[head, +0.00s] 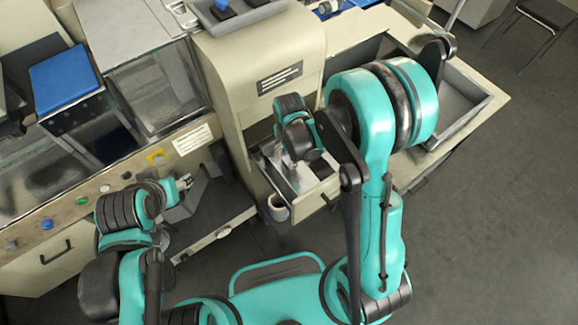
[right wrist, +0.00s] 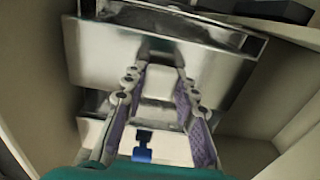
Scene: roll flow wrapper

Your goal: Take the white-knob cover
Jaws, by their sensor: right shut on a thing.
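My right gripper (head: 296,172) reaches into the open bay of the beige machine in the head view, over a shiny metal part. In the right wrist view its two fingers with purple pads (right wrist: 161,72) are shut on a metal piece (right wrist: 158,86) between them. I cannot tell whether this piece is the white-knob cover, as no white knob shows clearly there. My left gripper (head: 186,183) is beside the machine's front at the left, near a grey bracket. Its fingers are too small to tell whether they are open.
The beige housing (head: 255,60) rises around the bay. A blue-topped block (head: 62,80) stands left. An open grey tray (head: 465,105) is right.

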